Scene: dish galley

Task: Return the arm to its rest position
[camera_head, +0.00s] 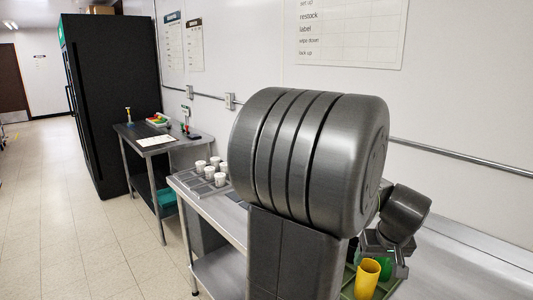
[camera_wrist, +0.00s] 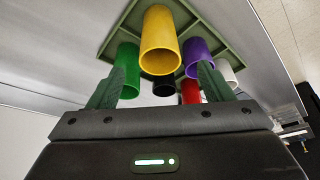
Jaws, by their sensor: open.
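My gripper (camera_wrist: 162,72) shows two green fingers spread apart in the wrist view, with nothing held between them. A yellow cup (camera_wrist: 160,42) appears between the fingertips in the picture, and I cannot tell how far beyond them it is. Green (camera_wrist: 128,62), black (camera_wrist: 164,86), purple (camera_wrist: 196,55), red (camera_wrist: 190,92) and white (camera_wrist: 226,70) cups are grouped around it on a green tray (camera_wrist: 112,42). In the head view my arm is bent over the counter and hides much of it. My gripper (camera_head: 384,256) is low beside the yellow cup (camera_head: 367,280), partly hidden.
A metal counter (camera_head: 225,207) runs along the wall, with white cups (camera_head: 209,172) on a grey rack at its far end. A dark side table (camera_head: 160,138) and a black fridge (camera_head: 112,95) stand beyond. The tiled floor (camera_head: 60,200) at left is clear.

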